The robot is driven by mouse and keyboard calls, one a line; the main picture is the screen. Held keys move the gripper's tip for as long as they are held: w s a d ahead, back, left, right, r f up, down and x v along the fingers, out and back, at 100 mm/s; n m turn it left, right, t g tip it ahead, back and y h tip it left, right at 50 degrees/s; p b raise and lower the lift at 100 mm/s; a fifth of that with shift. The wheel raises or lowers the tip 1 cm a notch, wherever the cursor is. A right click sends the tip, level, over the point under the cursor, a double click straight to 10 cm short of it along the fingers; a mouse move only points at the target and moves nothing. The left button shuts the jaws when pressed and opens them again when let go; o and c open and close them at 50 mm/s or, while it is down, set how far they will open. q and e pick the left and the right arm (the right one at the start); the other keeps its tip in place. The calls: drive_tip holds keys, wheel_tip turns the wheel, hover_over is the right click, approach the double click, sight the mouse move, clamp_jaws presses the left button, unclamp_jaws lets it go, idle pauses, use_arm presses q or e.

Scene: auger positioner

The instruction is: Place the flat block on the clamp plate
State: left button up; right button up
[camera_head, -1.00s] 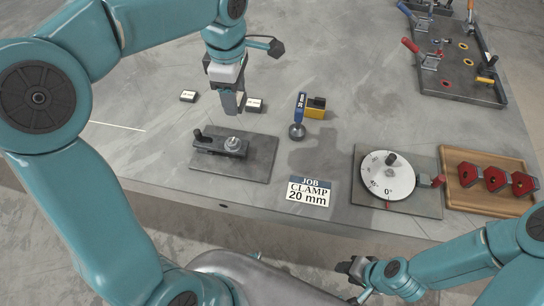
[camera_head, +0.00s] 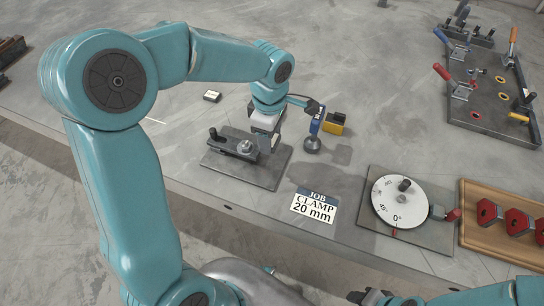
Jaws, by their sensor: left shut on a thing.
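My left gripper (camera_head: 268,146) points down over the right part of the clamp plate (camera_head: 258,176), beside the strap clamp (camera_head: 232,144) and its round knob. It is shut on a grey piece, apparently the flat block; the fingers hide most of it, and I cannot tell whether it touches the plate. My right gripper (camera_head: 370,297) is a dark shape at the bottom edge, partly cut off; its jaws are unclear.
A small labelled block (camera_head: 212,96) lies behind the plate. A job card (camera_head: 314,205), dial (camera_head: 399,202) and wooden tray (camera_head: 473,236) are to the right.

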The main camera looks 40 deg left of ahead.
sight(270, 163)
use_arm(q)
wheel_tip(270, 163, down, 8)
drive_tip(key=shift+r, duration=0.1)
drive_tip(key=shift+f, duration=0.4)
drive_tip(key=shift+b, duration=0.3)
drive_tip(key=o, duration=1)
drive_tip(key=shift+f, duration=0.15)
drive_tip(key=o, duration=0.4)
drive_tip(key=shift+d, duration=0.1)
